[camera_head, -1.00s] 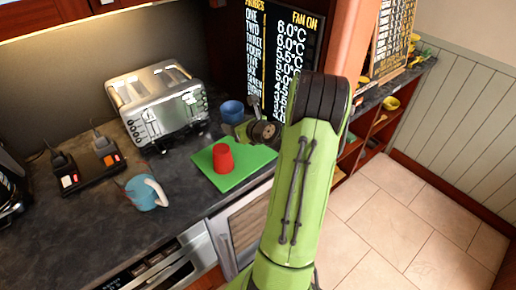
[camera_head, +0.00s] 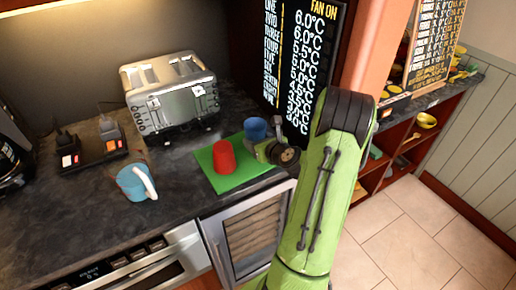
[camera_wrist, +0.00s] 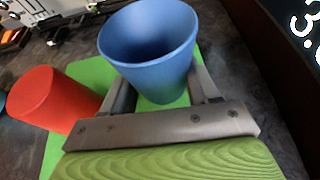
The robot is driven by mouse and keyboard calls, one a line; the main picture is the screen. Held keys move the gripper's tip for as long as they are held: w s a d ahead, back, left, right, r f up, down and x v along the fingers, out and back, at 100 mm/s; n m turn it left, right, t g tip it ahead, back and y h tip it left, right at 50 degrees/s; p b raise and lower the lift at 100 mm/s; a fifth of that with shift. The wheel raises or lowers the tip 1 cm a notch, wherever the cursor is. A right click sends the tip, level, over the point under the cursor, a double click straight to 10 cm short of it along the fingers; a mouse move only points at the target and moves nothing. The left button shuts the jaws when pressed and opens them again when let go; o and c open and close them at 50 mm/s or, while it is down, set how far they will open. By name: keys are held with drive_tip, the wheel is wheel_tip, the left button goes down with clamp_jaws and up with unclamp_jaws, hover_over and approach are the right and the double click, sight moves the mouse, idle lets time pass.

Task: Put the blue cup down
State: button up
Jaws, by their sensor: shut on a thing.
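The blue cup (camera_head: 255,128) is at the back right of the green mat, and it also shows large and mouth up in the wrist view (camera_wrist: 150,60). My gripper (camera_wrist: 155,92) is shut on it, with one finger on each side of the cup. In the head view my gripper (camera_head: 262,146) is partly hidden behind my wrist. The green mat (camera_head: 232,184) lies on the dark counter. The cup appears over the mat; I cannot tell whether its base touches it.
A red cup (camera_head: 223,157) stands upside down on the mat, left of the blue cup. A light-blue mug (camera_head: 135,183) stands to the left. The front counter between mug and mat is clear.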

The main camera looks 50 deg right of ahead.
drive_tip(key=shift+f, duration=0.85)
drive_tip(key=shift+f, duration=0.2)
drive_tip(key=o, duration=1.1)
drive_tip(key=shift+r, duration=0.1)
